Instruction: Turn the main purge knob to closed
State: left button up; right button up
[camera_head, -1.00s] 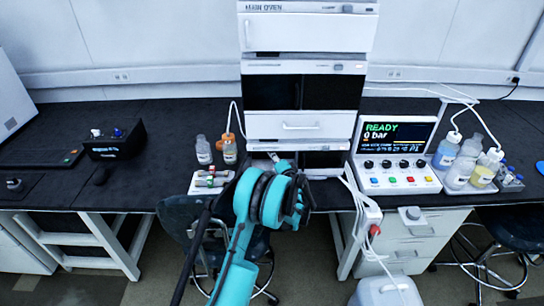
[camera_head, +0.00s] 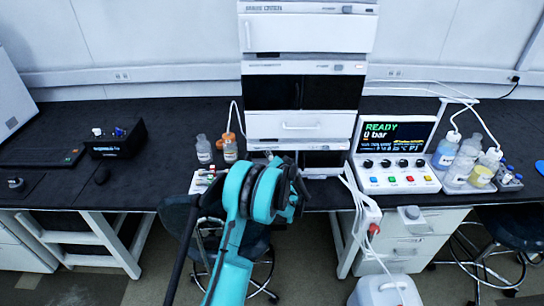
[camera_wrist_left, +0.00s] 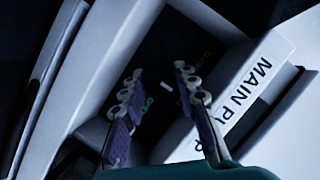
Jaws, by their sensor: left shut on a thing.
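The main purge knob (camera_wrist_left: 166,86) is a dark shape with a short white mark, between the fingers in the left wrist view. The picture is dark, and the knob's outline is hard to make out. A white label (camera_wrist_left: 258,78) reading "MAIN PU…" lies to its right; the rest of the word is cut off or covered. Green lettering (camera_wrist_left: 145,107), partly hidden, shows beside the knob. My left gripper (camera_wrist_left: 159,76) is shut on the knob, one finger on either side. In the head view my teal arm covers the knob and the gripper. My right gripper is not in view.
The white instrument stack (camera_head: 300,122) rises behind my arm. A control panel (camera_head: 398,180) reading "READY 0 bar" stands to its right. Bottles (camera_head: 203,150) stand left of the stack, and more (camera_head: 447,150) far right. White tubing (camera_head: 352,195) hangs beside my wrist.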

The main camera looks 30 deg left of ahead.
pick_arm(q)
jog(key=o, duration=0.9)
jog(key=v, duration=1.2)
